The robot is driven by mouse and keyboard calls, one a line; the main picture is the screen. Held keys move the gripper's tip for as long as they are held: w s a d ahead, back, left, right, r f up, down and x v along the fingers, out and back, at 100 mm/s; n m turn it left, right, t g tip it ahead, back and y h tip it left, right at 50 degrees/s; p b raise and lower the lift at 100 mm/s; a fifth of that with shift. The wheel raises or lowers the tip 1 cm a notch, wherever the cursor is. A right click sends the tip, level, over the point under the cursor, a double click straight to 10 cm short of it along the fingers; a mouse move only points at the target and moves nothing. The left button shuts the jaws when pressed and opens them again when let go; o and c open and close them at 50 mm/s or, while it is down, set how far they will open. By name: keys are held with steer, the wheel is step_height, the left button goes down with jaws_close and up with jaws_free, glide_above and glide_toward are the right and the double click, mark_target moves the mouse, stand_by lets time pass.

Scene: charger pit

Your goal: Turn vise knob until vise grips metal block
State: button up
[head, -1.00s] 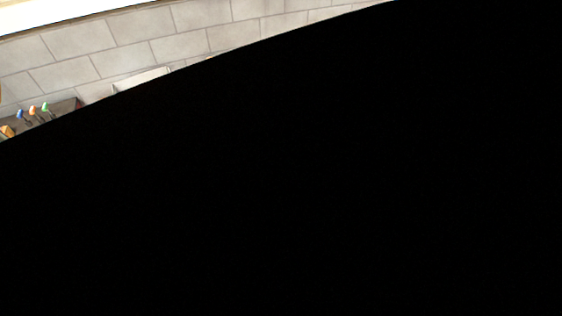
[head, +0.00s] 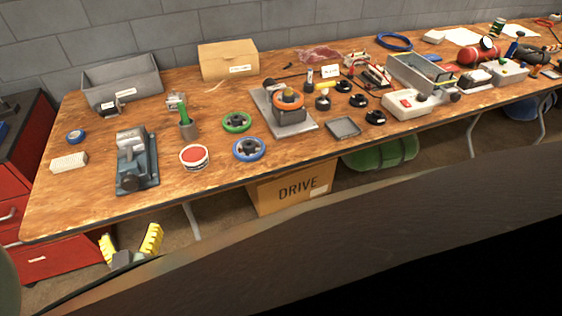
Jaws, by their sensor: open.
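A blue-grey vise (head: 151,172) sits near the front left of the wooden table in the head view. A round dark knob (head: 130,181) is at its near end. A light grey block, likely the metal block (head: 131,142), shows at the top of the vise; I cannot tell whether the jaws touch it. My gripper (head: 130,243) has yellow fingertips spread apart. It is open and empty, in front of the table's near edge and below the vise in the picture, apart from the knob.
On the table (head: 95,200), a white block (head: 69,162) and blue tape (head: 75,137) lie left of the vise. A red-topped round tin (head: 194,157) is to its right. A grey bin (head: 122,84) stands behind. A red cabinet (head: 20,175) is at far left. A dark shape covers the lower right.

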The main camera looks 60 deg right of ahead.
mark_target(129, 185)
steer(key=shift+n, duration=0.3)
steer(key=b+x, duration=0.2)
steer(key=x, duration=0.6)
steer(key=b+x, duration=0.2)
steer(key=x, duration=0.5)
steer(key=shift+w+r+b, duration=0.2)
steer(key=shift+w+b, duration=0.15)
steer(key=shift+w, duration=0.1)
steer(key=shift+c, duration=0.3)
steer(key=shift+a, duration=0.1)
steer(key=c, duration=1.1)
steer(key=shift+m, duration=0.4)
